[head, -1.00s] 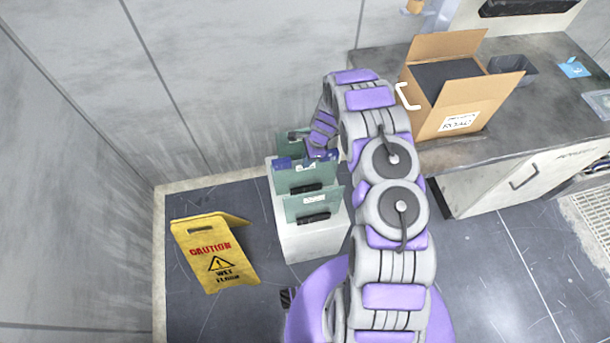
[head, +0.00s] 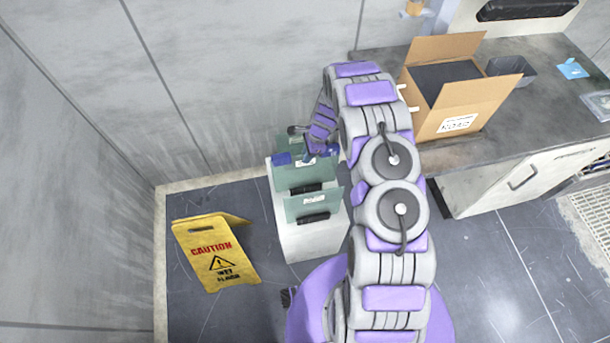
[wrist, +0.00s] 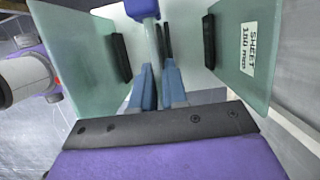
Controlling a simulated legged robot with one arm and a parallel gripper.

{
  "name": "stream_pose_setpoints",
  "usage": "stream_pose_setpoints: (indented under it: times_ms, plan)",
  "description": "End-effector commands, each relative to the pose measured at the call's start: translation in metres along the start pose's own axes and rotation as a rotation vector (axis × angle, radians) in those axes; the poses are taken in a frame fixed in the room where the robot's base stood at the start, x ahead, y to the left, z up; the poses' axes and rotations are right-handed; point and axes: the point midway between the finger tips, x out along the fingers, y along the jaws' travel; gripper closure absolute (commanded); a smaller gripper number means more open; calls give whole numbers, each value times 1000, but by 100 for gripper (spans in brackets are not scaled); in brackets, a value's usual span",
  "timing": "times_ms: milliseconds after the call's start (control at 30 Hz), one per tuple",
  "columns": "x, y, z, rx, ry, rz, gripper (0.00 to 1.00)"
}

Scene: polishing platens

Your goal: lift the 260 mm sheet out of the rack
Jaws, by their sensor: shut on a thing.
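A pale green sheet with dark blue corner pieces (head: 283,158) stands in the white rack (head: 312,242), between other sheets. My gripper (head: 313,156) is at its top edge. In the wrist view my blue fingers (wrist: 159,88) are shut on this middle sheet (wrist: 153,45), seen nearly edge-on. I cannot read its label. To its right in the wrist view is a green sheet labelled "SHEET 180 mm" (wrist: 245,48), and to its left another green sheet (wrist: 80,50); both stand apart from the fingers. How deep the held sheet sits in its slot is hidden.
A yellow wet-floor sign (head: 215,255) stands left of the rack. A grey bench (head: 550,115) at the right carries an open cardboard box (head: 460,110) and a dark bin (head: 512,72). Grey walls lie behind and left.

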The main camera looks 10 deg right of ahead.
Motion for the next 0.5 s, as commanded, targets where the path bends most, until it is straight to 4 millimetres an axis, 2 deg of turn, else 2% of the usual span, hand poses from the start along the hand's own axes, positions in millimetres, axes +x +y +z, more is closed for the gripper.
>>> stream_pose_setpoints:
  times_ms: [500]
  plan:
    - [-20, -1, 6, 0, -1, -2, 100]
